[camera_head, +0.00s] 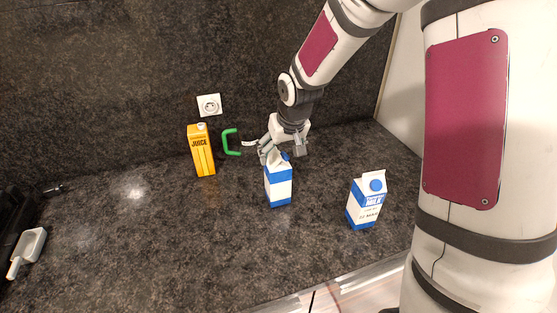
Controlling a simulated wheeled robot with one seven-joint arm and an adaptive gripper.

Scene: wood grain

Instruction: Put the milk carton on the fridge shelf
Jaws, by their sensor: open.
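Two blue-and-white cartons stand upright on the dark stone counter (150,235). The right one (366,200) shows its face with the word MILK and a blue cap. The middle one (278,187) has its lettering out of view, and its top is partly hidden by my gripper. My gripper (280,153) is open and points down at the top of the middle carton, with its fingers around or just over the top; I cannot tell whether they touch it. No fridge shelf is visible.
An orange juice carton (201,150) stands at the back, left of my gripper. Beside it is a green handle-like object (230,142). A white scoop (28,250) lies at the far left by a black object (12,225). The left middle of the counter is clear.

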